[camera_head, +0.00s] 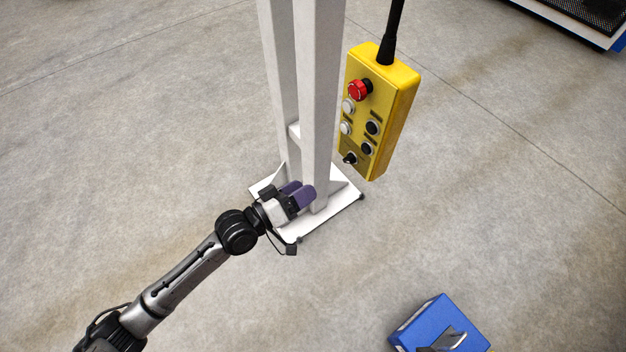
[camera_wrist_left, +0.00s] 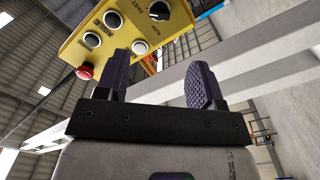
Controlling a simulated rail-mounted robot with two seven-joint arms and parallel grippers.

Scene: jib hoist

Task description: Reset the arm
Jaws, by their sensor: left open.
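My left gripper (camera_head: 299,193) is in front of the white post in the head view, below and left of the yellow pendant box (camera_head: 378,105). Its two purple fingers are apart with nothing between them; they also show in the left wrist view (camera_wrist_left: 160,85). The pendant hangs from a black cable. It carries a red mushroom button (camera_head: 360,90), several white and black buttons and a black selector knob (camera_head: 349,158). In the left wrist view the pendant (camera_wrist_left: 130,32) shows beyond the fingers, with its red button (camera_wrist_left: 86,72) at left. My right gripper is in neither view.
The white twin-column post (camera_head: 318,110) stands on a white base plate (camera_head: 345,195) just behind and beside the pendant. A blue box (camera_head: 428,318) is on the floor at the bottom right. A dark, blue-edged item (camera_head: 585,15) is at the top right. Concrete floor is otherwise clear.

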